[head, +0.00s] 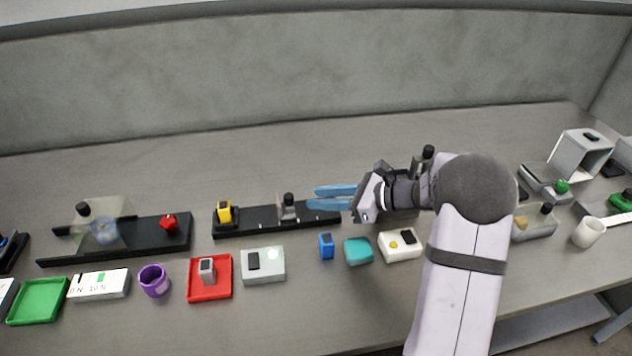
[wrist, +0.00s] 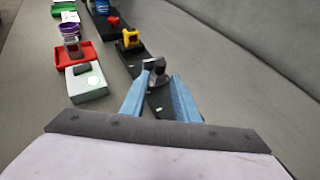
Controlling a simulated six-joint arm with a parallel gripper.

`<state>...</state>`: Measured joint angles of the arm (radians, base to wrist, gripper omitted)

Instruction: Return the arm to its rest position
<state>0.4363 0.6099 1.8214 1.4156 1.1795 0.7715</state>
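My gripper (head: 334,197) has two blue fingers and reaches leftward over the right end of a black rail (head: 262,225) in the head view. In the wrist view the fingers of my gripper (wrist: 160,96) stand apart with a gap between them. Nothing is held between them. A grey clamp-like part with a black knob (head: 288,207) stands on the rail, just left of the fingertips. It also shows beyond the fingertips in the wrist view (wrist: 156,72). My arm hides part of the bench behind it.
A yellow piece (head: 225,212) sits at the rail's left end. In front are a red tray (head: 210,291), a grey button box (head: 263,266), a blue block (head: 326,246), a teal block (head: 358,251) and a white box (head: 399,245). The bench behind the rail is clear.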

